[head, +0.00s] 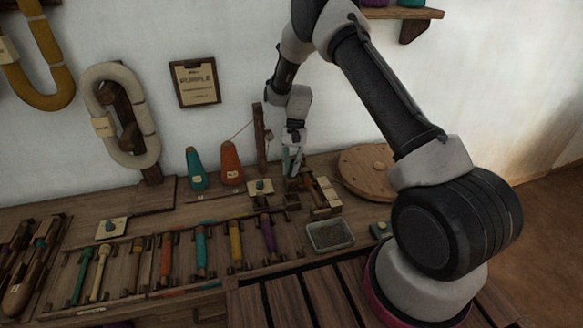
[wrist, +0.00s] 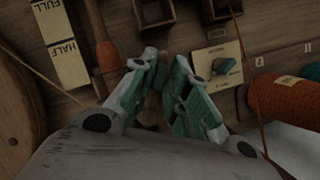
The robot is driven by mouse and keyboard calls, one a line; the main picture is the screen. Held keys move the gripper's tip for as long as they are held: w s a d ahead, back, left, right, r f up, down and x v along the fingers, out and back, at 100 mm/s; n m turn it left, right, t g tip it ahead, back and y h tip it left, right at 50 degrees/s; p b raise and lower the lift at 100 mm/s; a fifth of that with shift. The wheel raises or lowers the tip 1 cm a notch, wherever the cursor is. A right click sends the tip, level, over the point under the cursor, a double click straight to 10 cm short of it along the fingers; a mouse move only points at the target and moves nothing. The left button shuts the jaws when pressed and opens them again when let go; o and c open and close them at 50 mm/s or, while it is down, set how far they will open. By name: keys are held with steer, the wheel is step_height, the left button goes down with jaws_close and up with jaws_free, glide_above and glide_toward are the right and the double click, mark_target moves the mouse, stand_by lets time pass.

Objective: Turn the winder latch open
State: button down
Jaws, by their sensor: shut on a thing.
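My gripper (head: 292,160) reaches down over the small wooden winder at the back of the bench. In the wrist view its green-padded fingers (wrist: 161,82) are closed in on a narrow brown wooden piece (wrist: 152,108), which looks like the winder latch. The fingers hide most of it, so I cannot tell how far it is turned. Dark wooden blocks of the winder (wrist: 153,12) stand just beyond the fingertips. The winder's upright post (head: 260,140) stands left of my gripper in the head view.
A FULL/HALF card (wrist: 62,45) lies left of the fingers, a labelled plate (wrist: 217,64) right of them. Orange (head: 231,163) and teal (head: 195,170) yarn cones stand to the left. A round wooden board (head: 366,168) and a grey tray (head: 330,235) are to the right and in front.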

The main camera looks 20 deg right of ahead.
steer(key=n+h, duration=0.1)
steer(key=n, duration=0.2)
steer(key=n+h, duration=0.1)
steer(key=n, duration=0.2)
steer(key=shift+a+g, duration=0.15)
steer(key=shift+g, duration=0.15)
stand_by(0.4)
steer(key=c, duration=1.5)
jaws_free()
steer(key=shift+c, duration=0.2)
steer(key=v, duration=1.2)
steer(key=shift+w+a, duration=0.1)
